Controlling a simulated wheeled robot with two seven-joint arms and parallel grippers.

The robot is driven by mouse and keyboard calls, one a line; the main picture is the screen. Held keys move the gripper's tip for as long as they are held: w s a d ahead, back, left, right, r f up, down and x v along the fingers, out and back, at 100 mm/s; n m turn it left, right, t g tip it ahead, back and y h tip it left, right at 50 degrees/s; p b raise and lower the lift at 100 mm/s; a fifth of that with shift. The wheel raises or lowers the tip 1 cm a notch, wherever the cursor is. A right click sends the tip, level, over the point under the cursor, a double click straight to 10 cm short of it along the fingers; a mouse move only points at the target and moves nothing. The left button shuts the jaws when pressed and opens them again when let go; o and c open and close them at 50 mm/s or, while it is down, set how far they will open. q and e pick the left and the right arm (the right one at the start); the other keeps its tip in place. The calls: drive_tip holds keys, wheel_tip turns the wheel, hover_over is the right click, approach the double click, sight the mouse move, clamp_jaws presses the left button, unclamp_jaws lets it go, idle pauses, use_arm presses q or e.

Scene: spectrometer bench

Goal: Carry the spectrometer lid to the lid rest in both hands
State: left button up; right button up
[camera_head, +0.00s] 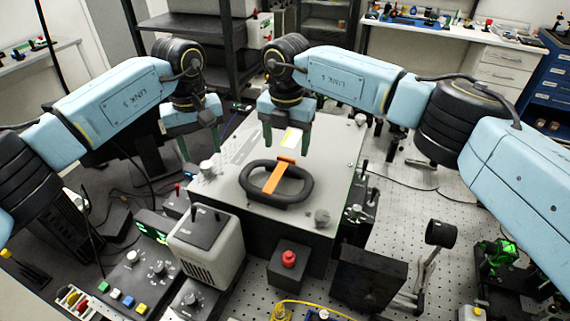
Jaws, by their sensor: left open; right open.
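The spectrometer is a dark box with a flat light-grey top (235,195) in the middle of the bench. A black oval ring (303,188) with an orange bar across it lies on this top; I cannot tell whether it is the lid itself or the lid's handle. I cannot pick out the lid rest with certainty. My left gripper (200,145) is open and empty, over the far left edge of the grey top. My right gripper (286,142) is open and empty, above the far part of the top, beyond the ring. Both point downward, apart from the ring.
A beige box with a black handle (207,250) and a control panel stand at the front left. A red button box (289,262) and a black block (368,278) stand in front. A round black mount (440,233) is at right. Some perforated bench is bare to the right.

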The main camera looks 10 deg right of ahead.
sight(286, 158)
use_arm(q)
drive_tip(key=shift+f, duration=2.15)
use_arm(e)
drive_tip(key=shift+f, duration=2.2)
use_arm(q)
clamp_jaws()
use_arm(e)
drive_tip(key=c, duration=1.1)
clamp_jaws()
use_arm(q)
drive_tip(key=shift+r, duration=0.15)
use_arm(e)
drive_tip(key=shift+w+r, duration=0.1)
drive_tip(key=shift+r, duration=0.05)
